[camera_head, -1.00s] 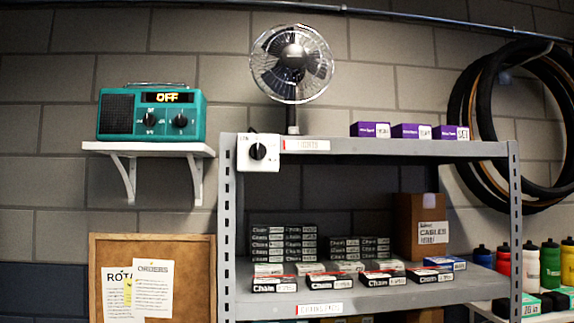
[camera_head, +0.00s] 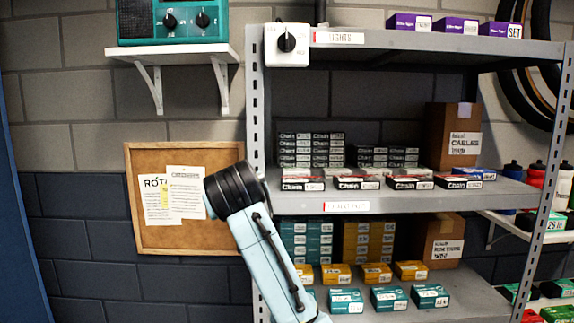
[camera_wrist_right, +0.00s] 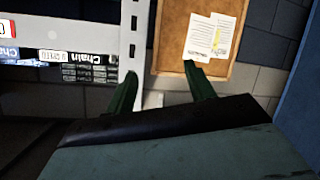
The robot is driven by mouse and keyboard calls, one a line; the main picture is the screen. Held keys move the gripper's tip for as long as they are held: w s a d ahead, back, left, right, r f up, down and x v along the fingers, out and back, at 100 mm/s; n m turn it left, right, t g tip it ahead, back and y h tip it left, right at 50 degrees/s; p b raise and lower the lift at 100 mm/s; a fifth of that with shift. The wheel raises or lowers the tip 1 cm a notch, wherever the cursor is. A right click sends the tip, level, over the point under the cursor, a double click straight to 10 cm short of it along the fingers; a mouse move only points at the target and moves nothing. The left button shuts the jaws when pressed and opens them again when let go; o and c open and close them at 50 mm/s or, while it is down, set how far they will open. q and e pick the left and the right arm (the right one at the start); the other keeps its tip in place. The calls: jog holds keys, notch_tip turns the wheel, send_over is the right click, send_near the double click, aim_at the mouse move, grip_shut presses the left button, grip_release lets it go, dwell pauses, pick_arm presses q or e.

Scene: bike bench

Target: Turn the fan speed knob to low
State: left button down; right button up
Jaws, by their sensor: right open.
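The fan speed knob (camera_head: 287,42) is a black dial on a white control box (camera_head: 273,58) at the top left corner of the shelf's frame. Its pointer and labels are too small to read surely. The fan itself is above the head view; only a dark bit of its stand shows at the top edge. My arm, light blue with a black joint, reaches up below and left of the knob, well apart from it. In the right wrist view my right gripper (camera_wrist_right: 160,72) is open and empty, with the shelf post and cork board beyond its fingers.
The metal shelf (camera_head: 420,203) holds boxes on several levels. A cork board (camera_head: 150,240) with papers hangs left of it. A teal radio (camera_head: 133,22) with its own knobs sits on a white wall shelf (camera_head: 185,52). Bare wall lies between the wall shelf and the metal shelf.

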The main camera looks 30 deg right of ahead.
jog(key=s+r+m+t+h, duration=0.1)
jog(key=s+r, duration=0.2)
jog(key=r, duration=0.5)
jog(key=s+r+m+t+h, duration=0.1)
jog(key=s+r, duration=0.2)
jog(key=r, duration=0.5)
jog(key=m+h, duration=0.2)
jog(key=m, duration=0.2)
send_near(287, 43)
pick_arm(q)
jog(key=r+p, duration=0.1)
jog(key=s+r+p, duration=0.1)
jog(key=shift+a+r+p, duration=0.1)
jog(key=shift+r+p, duration=0.15)
jog(key=shift+p, duration=0.1)
pick_arm(e)
jog(key=shift+t, duration=0.4)
jog(key=x, duration=0.9)
jog(key=shift+w+d+f, duration=0.1)
jog(key=shift+d+f, duration=0.1)
jog(key=shift+f, duration=0.05)
jog(key=c, duration=1)
jog(key=shift+o, duration=0.2)
